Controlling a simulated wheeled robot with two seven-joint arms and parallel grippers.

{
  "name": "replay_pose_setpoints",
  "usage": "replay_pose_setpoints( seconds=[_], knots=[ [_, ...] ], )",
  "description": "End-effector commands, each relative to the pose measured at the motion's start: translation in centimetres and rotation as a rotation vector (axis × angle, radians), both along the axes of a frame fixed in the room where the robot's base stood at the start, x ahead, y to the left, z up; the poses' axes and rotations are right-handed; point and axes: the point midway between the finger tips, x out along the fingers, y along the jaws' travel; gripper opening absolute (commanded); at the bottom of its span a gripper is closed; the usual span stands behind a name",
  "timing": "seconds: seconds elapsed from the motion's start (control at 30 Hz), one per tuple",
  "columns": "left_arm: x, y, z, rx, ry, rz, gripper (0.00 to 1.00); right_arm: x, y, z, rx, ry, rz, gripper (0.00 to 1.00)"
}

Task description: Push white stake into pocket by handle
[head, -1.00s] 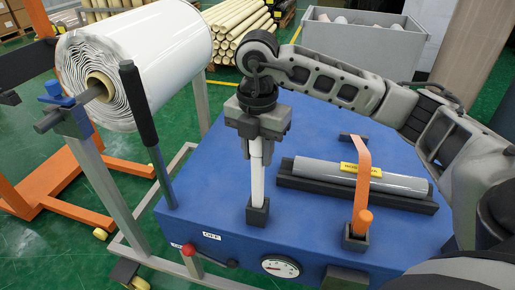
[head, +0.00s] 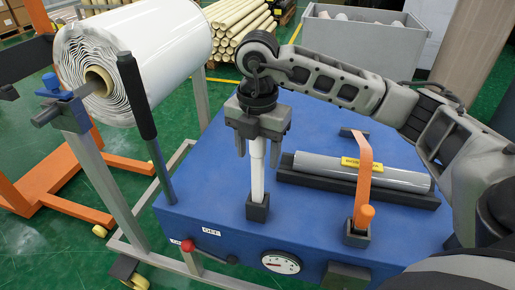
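The white stake (head: 257,178) stands upright on the blue table, with its lower end in a small black pocket (head: 257,207). My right gripper (head: 261,150) points down over the top of the stake. Its fingers are spread to either side of the stake's upper part, with gaps showing, so it looks open. The inside of the pocket is hidden. My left gripper is not in view.
A gauge (head: 281,262) is on the table's front.

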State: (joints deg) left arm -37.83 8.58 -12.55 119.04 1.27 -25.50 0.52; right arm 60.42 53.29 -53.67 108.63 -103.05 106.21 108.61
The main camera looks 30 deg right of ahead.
Motion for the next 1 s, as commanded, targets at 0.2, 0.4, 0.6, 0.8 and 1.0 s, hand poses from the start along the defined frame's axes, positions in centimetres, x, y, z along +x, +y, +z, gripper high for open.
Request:
replay_pose_setpoints(
  seconds=[0.2,0.4,0.6,0.8,1.0],
  knots=[
    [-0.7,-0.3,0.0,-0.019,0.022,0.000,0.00,0.0,0.0,-0.1,-0.001,0.002,0.000,0.56],
    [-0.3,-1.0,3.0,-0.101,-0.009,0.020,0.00,0.1,0.0,1.0,0.000,-0.004,0.000,0.56],
    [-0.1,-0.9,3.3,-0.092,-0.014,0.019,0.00,0.1,0.0,6.4,0.001,-0.006,0.000,0.56],
    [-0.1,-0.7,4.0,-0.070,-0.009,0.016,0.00,0.1,-0.1,11.5,-0.002,-0.005,-0.002,0.56],
    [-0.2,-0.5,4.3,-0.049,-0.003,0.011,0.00,0.0,0.0,14.7,-0.001,-0.003,-0.002,0.56]
  ],
)
